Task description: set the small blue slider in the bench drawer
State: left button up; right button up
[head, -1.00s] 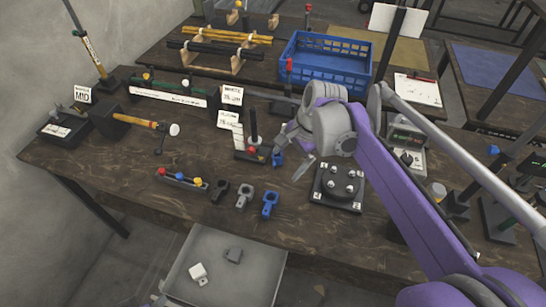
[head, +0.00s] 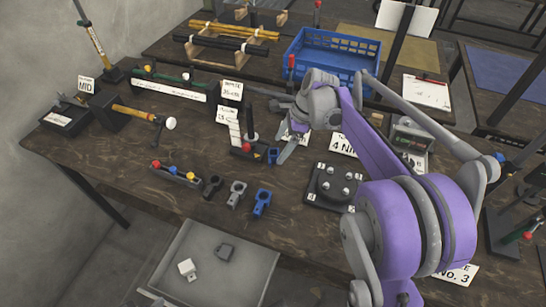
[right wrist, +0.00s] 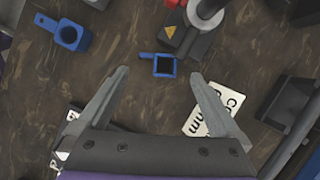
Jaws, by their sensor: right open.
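A small blue slider with a square ring (right wrist: 164,66) lies on the bench beside a dark post base; in the head view it shows partly (head: 272,155) next to my right gripper. My right gripper (head: 284,141) is open and empty. In the right wrist view the slider appears between and just beyond its fingertips (right wrist: 160,78), not gripped. Another, larger-looking blue slider (head: 262,203) lies at the bench front and also shows in the wrist view (right wrist: 70,36). The open bench drawer (head: 235,280) holds a white slider (head: 187,268) and a dark grey slider (head: 225,250). My left gripper is not in view.
A grey slider (head: 236,194) and a black slider (head: 212,187) lie left of the front blue one. The post with a red knob (head: 249,125) stands close to my right gripper. A blue crate (head: 331,60) stands behind.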

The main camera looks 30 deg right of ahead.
aim_at(275, 153)
jog(key=x, duration=0.4)
jog(key=shift+s+a, duration=0.1)
jog(key=shift+a, duration=0.15)
jog(key=shift+r, duration=0.1)
jog(key=c, duration=1.5)
